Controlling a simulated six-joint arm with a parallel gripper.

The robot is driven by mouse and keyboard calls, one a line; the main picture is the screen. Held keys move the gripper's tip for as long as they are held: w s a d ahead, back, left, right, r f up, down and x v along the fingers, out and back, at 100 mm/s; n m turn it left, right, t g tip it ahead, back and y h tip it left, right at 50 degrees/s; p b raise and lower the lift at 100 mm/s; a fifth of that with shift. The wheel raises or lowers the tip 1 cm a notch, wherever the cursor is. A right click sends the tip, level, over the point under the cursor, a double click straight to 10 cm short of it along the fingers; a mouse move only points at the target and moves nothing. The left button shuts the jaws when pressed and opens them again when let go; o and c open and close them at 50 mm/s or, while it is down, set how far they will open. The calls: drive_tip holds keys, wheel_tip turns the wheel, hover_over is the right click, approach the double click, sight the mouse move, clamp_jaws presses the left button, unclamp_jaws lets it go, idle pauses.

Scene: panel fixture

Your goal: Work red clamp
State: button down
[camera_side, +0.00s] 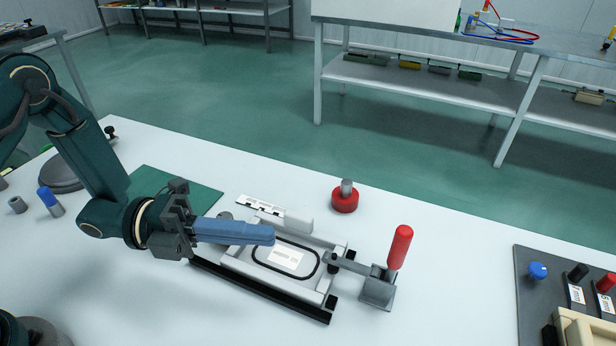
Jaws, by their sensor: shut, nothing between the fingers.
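The red clamp (400,248) stands at the right end of the panel fixture (318,296), its red handle upright. Its metal base sits on the table, and its arm reaches left to the fixture's edge. My gripper (272,236) is shut and empty, its blue-grey fingers pointing right above the left part of the fixture. The fingertips are left of the clamp handle, clearly apart from it. A pale panel with a black oval seal (286,262) lies in the fixture. The fingers hide part of the fixture's left side.
A red round piece with a grey knob (345,198) stands behind the fixture. A green mat (176,186) lies behind my gripper. A control board with a blue knob (538,270) is at the right. White table is clear in front of the fixture.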

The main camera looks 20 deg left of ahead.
sight(394, 249)
drive_tip(key=x, duration=1.4)
drive_tip(key=shift+f, duration=0.15)
drive_tip(key=y, duration=0.1)
drive_tip(key=d+r+m+y, duration=0.1)
drive_tip(key=y, duration=0.1)
drive_tip(key=shift+d+g, duration=0.1)
drive_tip(key=shift+g, duration=0.3)
drive_tip(key=shift+d+f, duration=0.15)
drive_tip(key=d+f+y, duration=0.1)
drive_tip(key=d+f, duration=0.1)
drive_tip(key=d, duration=0.6)
drive_tip(key=shift+y, duration=0.3)
drive_tip(key=shift+d, duration=0.15)
idle(0.5)
